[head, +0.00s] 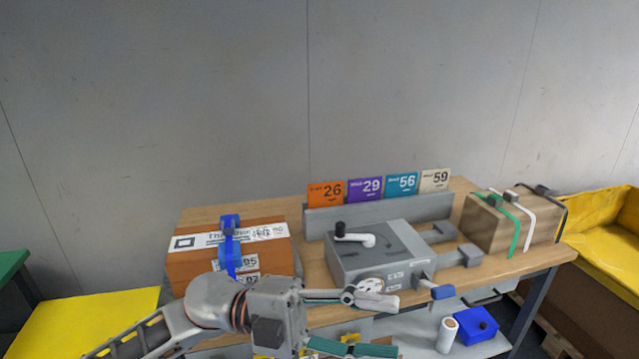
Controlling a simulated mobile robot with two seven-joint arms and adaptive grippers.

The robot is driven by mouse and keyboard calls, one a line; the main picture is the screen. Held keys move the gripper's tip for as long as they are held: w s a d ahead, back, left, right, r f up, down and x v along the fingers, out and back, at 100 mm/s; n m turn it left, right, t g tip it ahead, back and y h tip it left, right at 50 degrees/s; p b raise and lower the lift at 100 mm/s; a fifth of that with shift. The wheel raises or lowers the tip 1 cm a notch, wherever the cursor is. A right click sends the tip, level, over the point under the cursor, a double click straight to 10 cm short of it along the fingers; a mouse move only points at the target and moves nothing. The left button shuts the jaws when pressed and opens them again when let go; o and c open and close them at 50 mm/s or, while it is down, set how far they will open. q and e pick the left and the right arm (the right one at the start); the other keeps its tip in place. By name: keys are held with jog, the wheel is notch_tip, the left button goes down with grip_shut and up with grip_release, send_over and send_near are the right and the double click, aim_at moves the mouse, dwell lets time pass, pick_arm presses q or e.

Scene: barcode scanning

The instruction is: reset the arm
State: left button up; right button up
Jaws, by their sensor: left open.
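My left arm comes in from the lower left, and its gripper (388,325) points to the right in front of the table (312,270). Its two fingers are spread apart, one above the other, with nothing seen between them. The upper finger overlaps the lower front of a grey box-shaped machine (400,245) in the picture; I cannot tell whether they touch. My right gripper is not in view.
Numbered cards (365,188) stand behind the machine. A brown strapped box (486,225) sits at the table's right. A white cylinder (447,335) and a blue box (476,325) are lower, at the front. Yellow surfaces flank the table, including a bin (600,245) at right.

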pick_arm(q)
jog(key=w+a+f+n+t+h, duration=0.35)
jog(key=w+n+t, duration=0.55)
jog(key=n+t, duration=0.45)
jog(key=w+a+f+n+t+y, duration=0.4)
jog(key=a+f+n+t+y, duration=0.45)
jog(key=f+n, duration=0.2)
jog(key=s+a+f+n+g+y, duration=0.15)
jog(key=a+f+y, duration=0.25)
jog(key=f, duration=0.4)
jog(key=s+a+f+n+y, duration=0.3)
jog(key=a+f+y, duration=0.1)
jog(key=f, duration=0.3)
jog(key=s+a+f+n+g+y, duration=0.3)
jog(key=s+a+f, duration=0.4)
jog(key=s+f, duration=0.5)
notch_tip(320, 180, down, 3)
jog(key=shift+a+r+g, duration=0.1)
jog(key=shift+a+g, duration=0.1)
jog(key=shift+g, duration=0.55)
